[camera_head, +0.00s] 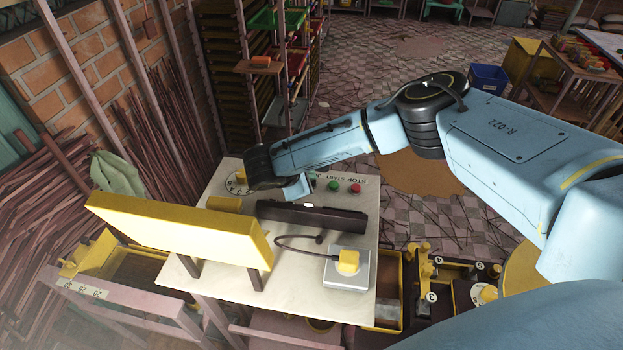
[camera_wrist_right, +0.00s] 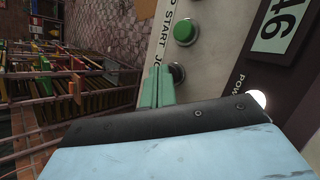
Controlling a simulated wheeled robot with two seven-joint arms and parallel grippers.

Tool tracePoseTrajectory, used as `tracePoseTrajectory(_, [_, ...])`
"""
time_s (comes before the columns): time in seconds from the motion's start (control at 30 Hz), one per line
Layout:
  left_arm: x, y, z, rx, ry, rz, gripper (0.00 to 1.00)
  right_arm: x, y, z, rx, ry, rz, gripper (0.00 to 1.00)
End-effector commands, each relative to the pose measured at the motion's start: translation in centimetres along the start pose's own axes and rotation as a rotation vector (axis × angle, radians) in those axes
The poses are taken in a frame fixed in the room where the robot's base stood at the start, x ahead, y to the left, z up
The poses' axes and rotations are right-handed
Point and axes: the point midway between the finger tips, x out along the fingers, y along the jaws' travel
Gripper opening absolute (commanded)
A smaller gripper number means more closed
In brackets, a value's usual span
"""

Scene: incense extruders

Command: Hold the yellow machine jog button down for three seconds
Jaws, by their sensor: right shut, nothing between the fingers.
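The yellow machine has a long yellow beam (camera_head: 180,228) over a pale tabletop panel (camera_head: 215,282). At its far edge are a red button (camera_head: 356,188) and a green button (camera_head: 333,185); the green one also shows in the wrist view (camera_wrist_right: 185,32). The jog button (camera_wrist_right: 177,72), beside the "JO" lettering, shows only as a dark round edge, partly hidden by my fingers. My right gripper (camera_head: 302,190) is shut and empty, its fingertips (camera_wrist_right: 158,72) right at that button. I cannot tell whether they touch or press it. My left gripper is out of view.
A dark bar (camera_head: 310,218) with a small white lit lamp (camera_wrist_right: 258,98) lies close to the gripper. A grey box with a yellow block (camera_head: 348,262) sits nearer. Shelving (camera_head: 290,60) stands behind. Open floor lies to the back right.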

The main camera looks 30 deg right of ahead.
Motion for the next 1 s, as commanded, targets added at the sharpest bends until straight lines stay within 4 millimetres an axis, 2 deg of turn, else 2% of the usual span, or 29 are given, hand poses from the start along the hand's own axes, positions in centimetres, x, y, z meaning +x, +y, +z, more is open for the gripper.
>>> tracePoseTrajectory(0.17, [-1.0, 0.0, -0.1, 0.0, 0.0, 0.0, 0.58, -0.8, 0.6, 0.6, 0.0, -0.001, 0.0, 0.0])
tracePoseTrajectory(0.57, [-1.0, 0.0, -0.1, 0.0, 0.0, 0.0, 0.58, -1.0, 0.8, 0.7, 0.001, 0.0, 0.001, 0.0])
tracePoseTrajectory(1.0, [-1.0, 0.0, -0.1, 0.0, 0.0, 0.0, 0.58, -3.9, 2.9, 2.8, 0.002, 0.0, 0.001, 0.0])
